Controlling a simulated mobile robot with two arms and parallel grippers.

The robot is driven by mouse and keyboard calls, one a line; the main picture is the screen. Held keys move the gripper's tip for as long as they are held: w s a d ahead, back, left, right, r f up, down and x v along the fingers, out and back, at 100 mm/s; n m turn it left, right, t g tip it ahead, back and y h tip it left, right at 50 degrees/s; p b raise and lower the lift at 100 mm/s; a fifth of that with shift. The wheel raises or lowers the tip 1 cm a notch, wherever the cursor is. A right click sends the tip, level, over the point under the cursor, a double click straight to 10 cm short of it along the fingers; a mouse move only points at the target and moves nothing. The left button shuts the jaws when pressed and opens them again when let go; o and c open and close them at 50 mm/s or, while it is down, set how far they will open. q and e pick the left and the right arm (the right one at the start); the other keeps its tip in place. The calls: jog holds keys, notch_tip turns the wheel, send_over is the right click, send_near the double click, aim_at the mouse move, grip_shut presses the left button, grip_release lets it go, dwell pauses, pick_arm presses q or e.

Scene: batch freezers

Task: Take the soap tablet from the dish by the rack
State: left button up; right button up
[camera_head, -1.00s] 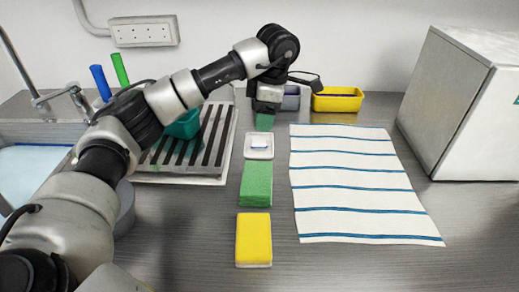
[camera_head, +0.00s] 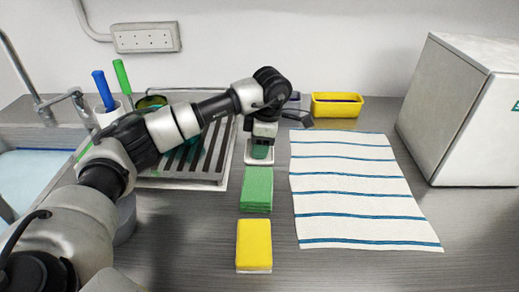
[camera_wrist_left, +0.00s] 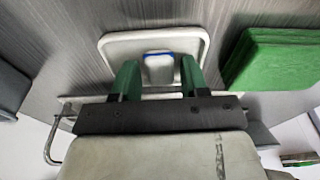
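The soap tablet (camera_wrist_left: 159,68) is a small white block with a blue edge. It lies in a shallow white dish (camera_wrist_left: 112,45) beside the rack. My left gripper (camera_wrist_left: 158,75) has green fingers, open, one on each side of the tablet, with gaps visible. In the head view the left gripper (camera_head: 260,152) points down over the dish (camera_head: 250,158) and hides the tablet. Whether the fingertips are down at the tablet's height I cannot tell. My right gripper is in neither view.
The drying rack (camera_head: 190,181) is left of the dish. Green cloths (camera_head: 257,189) and a yellow sponge (camera_head: 254,243) lie in front. A striped towel (camera_head: 345,190) is on the right, a yellow bin (camera_head: 337,110) behind, and a white freezer (camera_head: 445,110) far right.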

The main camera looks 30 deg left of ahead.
pick_arm(q)
jog(key=c, duration=0.7)
jog(key=shift+o, duration=0.2)
